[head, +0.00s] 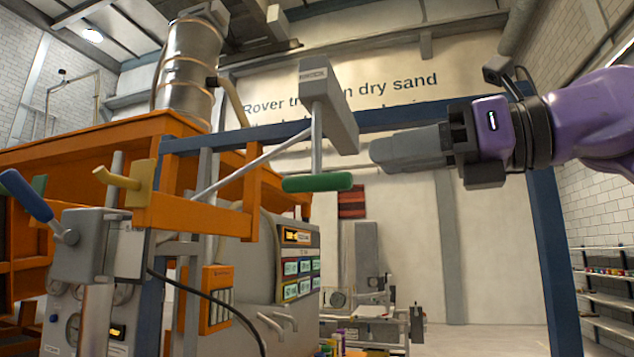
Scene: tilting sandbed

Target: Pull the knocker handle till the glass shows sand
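The knocker looks like a grey box (335,118) high on the blue frame, with a metal rod hanging down from it. A green bar handle (317,183) lies level across the rod's lower end. My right gripper (374,153) comes in from the right, just right of the grey box and above and right of the green handle. It appears apart from the handle, with nothing seen in it. Its fingers show edge-on as one grey block, so their opening is hidden. My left gripper is not in view. I cannot make out a glass with sand.
The blue beam and post (548,230) stand near my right arm. An orange sandbed (80,150) fills the left, with a blue-gripped lever (27,196) and a yellow handle (123,180). A metal drum (188,70) stands above. A grey panel with displays (298,265) is below the green handle.

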